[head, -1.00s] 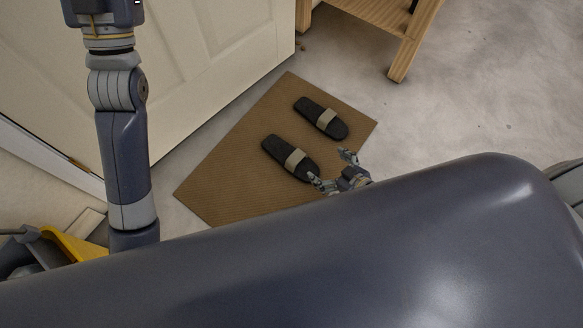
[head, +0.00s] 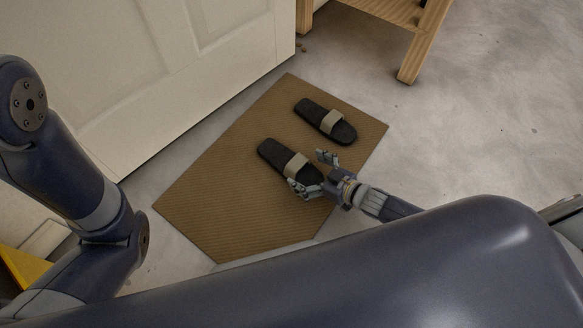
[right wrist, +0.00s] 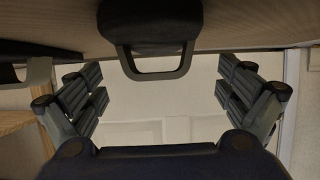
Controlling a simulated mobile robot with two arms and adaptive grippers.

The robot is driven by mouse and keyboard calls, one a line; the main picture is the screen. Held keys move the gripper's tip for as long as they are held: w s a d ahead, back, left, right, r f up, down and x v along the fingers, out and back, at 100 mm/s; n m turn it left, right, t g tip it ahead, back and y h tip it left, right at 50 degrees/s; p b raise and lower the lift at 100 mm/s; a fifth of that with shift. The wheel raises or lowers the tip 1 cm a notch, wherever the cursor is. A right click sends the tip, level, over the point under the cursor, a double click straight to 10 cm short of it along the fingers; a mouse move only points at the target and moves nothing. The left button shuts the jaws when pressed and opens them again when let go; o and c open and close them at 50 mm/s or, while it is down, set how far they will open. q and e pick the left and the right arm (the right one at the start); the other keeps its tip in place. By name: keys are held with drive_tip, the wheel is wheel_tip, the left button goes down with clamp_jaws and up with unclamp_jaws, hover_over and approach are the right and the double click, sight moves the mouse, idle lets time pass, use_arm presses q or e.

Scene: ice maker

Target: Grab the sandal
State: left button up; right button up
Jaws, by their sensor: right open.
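Two dark sandals with beige straps lie on the brown mat (head: 215,215). The nearer sandal (head: 271,151) is at the middle of the mat, and the farther sandal (head: 343,132) is to its upper right. My right gripper (head: 312,172) is open at the nearer sandal's lower right end and hides part of that end. In the right wrist view, a sandal and its strap (right wrist: 158,62) show at the top centre, between and beyond the open fingers (right wrist: 160,95). Nothing is between the fingers. My left arm is at the left, with its gripper out of view.
A white panelled door (head: 150,70) stands along the mat's upper left side. A wooden stand (head: 425,45) has a leg on the floor beyond the farther sandal. The grey concrete floor (head: 470,130) at the right is clear.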

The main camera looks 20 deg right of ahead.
sight(297, 163)
drive_tip(key=shift+w+a+f, duration=0.25)
drive_tip(key=shift+w, duration=0.2)
drive_tip(key=b+x, duration=0.3)
drive_tip(key=b, duration=0.1)
drive_tip(key=shift+w+f, duration=0.2)
drive_tip(key=shift+w, duration=0.1)
drive_tip(key=shift+w+a+b, duration=0.4)
drive_tip(key=shift+w, duration=0.15)
drive_tip(key=c, duration=1.2)
